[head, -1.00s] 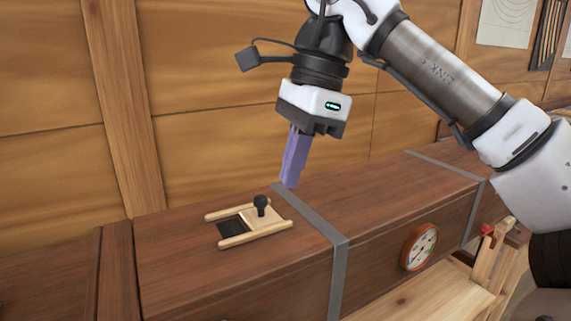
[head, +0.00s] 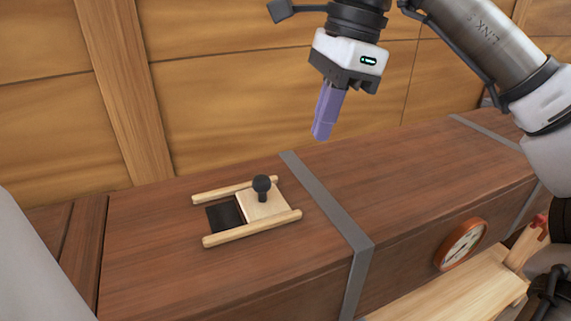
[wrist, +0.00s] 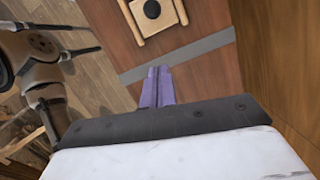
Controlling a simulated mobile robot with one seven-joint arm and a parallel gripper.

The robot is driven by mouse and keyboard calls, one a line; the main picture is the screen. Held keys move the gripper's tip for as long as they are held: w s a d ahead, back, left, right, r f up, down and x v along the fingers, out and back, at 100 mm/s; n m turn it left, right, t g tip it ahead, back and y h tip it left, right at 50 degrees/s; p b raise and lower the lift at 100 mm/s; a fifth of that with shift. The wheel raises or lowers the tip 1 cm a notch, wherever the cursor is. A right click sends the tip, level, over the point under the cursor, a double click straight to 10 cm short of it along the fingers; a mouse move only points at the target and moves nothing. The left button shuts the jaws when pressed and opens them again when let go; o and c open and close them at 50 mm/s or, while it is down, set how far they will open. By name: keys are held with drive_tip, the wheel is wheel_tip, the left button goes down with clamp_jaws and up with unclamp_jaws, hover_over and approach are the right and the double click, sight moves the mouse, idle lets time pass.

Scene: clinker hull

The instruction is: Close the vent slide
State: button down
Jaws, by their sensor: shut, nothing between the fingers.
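The vent slide (head: 258,206) is a pale wooden plate with a black knob (head: 262,184) standing up from it. It sits between two pale wooden rails (head: 252,228) on top of a long brown wooden box. A dark opening (head: 225,214) shows uncovered to the left of the plate. My gripper (head: 321,136), with purple fingers, is shut and empty above the box, to the right of and higher than the knob. In the wrist view the knob (wrist: 151,9) is at the top edge, beyond the fingertips (wrist: 159,70), and the opening is not seen.
A grey metal strap (head: 325,197) crosses the box (head: 150,245) right of the slide. A round gauge (head: 461,245) is on the box's front face. A plank wall (head: 230,80) rises behind. The box top around the slide is clear.

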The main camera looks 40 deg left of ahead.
drive_tip(key=x, duration=0.6)
drive_tip(key=shift+s+a+f+p, duration=0.15)
drive_tip(key=shift+s+a+p, duration=0.1)
drive_tip(key=shift+s+a, duration=0.3)
drive_tip(key=shift+s+a+f+p, duration=0.2)
drive_tip(key=shift+s+a+p, duration=0.05)
drive_tip(key=shift+s+a, duration=0.35)
drive_tip(key=shift+s+a+f, duration=0.15)
drive_tip(key=shift+s+a, duration=0.05)
drive_tip(key=shift+s, duration=0.1)
hover_over(244, 215)
drive_tip(key=shift+a, duration=0.1)
drive_tip(key=shift+b, duration=0.3)
drive_tip(key=v, duration=1.4)
